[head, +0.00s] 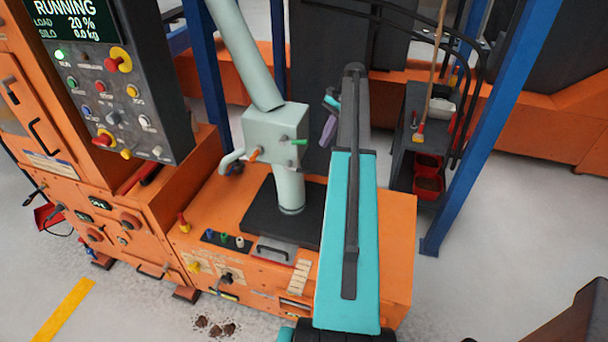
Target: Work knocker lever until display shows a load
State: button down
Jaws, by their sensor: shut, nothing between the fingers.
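The display (72,20) at the top left reads RUNNING, LOAD 20 %, SILO 0.0 kg. I cannot tell which handle is the knocker lever. The pale grey box (275,138) on the pipe has a green handle (299,142) and an orange-tipped handle (256,154). My teal arm rises from the bottom, in front of the base. My gripper (330,118) is at the arm's far end, right of the grey box, partly hidden by the arm. It looks shut and empty, apart from the handles.
The orange base (385,225) carries a black plate and small knobs. A control panel (115,100) with coloured buttons hangs at left. A blue post (490,130) and a dark shelf with red bins (428,175) stand at right. Brown lumps (215,327) lie on the floor.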

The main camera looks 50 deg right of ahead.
jog(key=shift+v, duration=1.35)
